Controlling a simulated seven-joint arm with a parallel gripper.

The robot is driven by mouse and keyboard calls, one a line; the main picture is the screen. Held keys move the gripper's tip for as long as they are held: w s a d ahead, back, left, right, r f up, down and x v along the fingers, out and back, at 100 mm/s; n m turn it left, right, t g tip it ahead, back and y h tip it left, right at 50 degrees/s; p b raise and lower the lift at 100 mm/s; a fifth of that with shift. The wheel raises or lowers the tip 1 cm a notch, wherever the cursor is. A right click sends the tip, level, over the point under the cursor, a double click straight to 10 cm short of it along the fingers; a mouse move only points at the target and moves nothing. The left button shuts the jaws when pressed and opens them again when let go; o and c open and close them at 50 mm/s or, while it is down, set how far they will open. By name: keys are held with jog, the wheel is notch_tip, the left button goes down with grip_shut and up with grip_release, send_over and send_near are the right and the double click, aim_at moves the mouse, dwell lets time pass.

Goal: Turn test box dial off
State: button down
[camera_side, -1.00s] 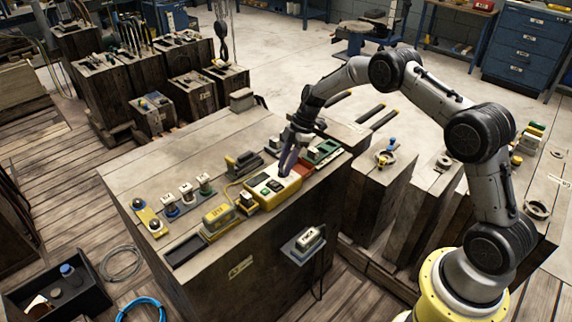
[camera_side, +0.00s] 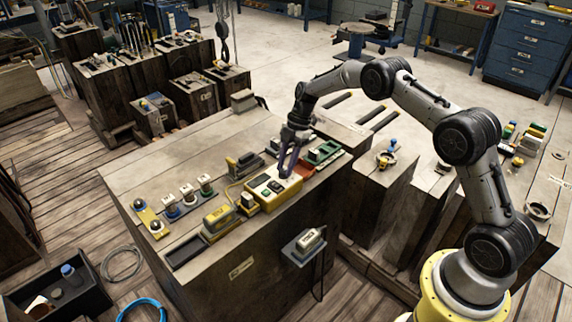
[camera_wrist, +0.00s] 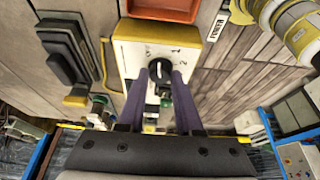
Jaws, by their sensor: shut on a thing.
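The test box (camera_side: 266,205) is yellow with a pale top and sits near the front right edge of the large wooden block. In the wrist view its white face (camera_wrist: 130,62) shows a black round dial (camera_wrist: 160,70) with marks "1" and "2" at its upper right. Another mark lies at its upper left and is too small to read. My gripper (camera_side: 288,173) points down over the box. In the wrist view its two purple fingers (camera_wrist: 161,78) are closed on the dial, one on each side, and partly hide it. I cannot tell exactly where the dial points.
A yellow-topped block (camera_side: 219,219) and several small knobs stand left of the box. A green device (camera_side: 324,152) stands close on its right. A black device (camera_side: 243,163) lies behind it. A small shelf with a white-topped device (camera_side: 310,240) juts from the block's front.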

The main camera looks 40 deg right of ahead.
jog(key=c, duration=0.6)
grip_release()
jog(key=v, duration=1.3)
jog(key=shift+d+r, duration=0.25)
jog(key=shift+r, duration=0.05)
